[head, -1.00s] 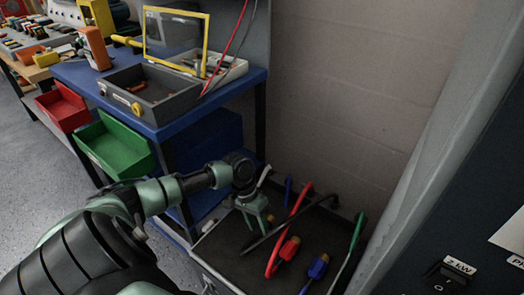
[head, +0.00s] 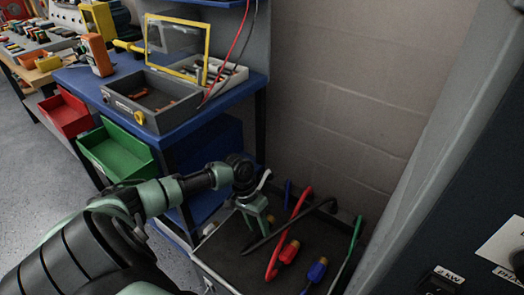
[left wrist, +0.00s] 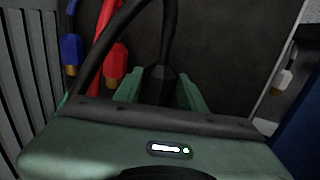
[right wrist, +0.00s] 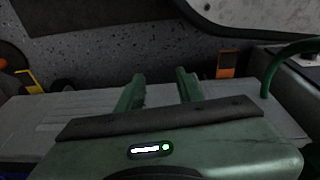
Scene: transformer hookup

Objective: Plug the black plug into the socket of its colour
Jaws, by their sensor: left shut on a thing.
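My left gripper (head: 258,214) is over the left part of a dark tray (head: 226,243). In the left wrist view its fingers (left wrist: 160,92) are shut on the black plug (left wrist: 160,82), whose black cable (left wrist: 170,35) rises and bends away. The cable (head: 312,212) also crosses the tray in the head view. The fingers partly hide the plug. My right gripper (right wrist: 160,90) shows only in the right wrist view. Its fingers are apart with nothing between them, above a grey surface. I cannot make out the black socket in any view.
The tray also holds a red plug (head: 289,252), a blue plug (head: 316,270) and a green cable (head: 350,250). A blue workbench (head: 205,110) with a grey case stands at the back left, green (head: 118,150) and red bins beside it. A dark labelled cabinet (head: 470,215) stands at right.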

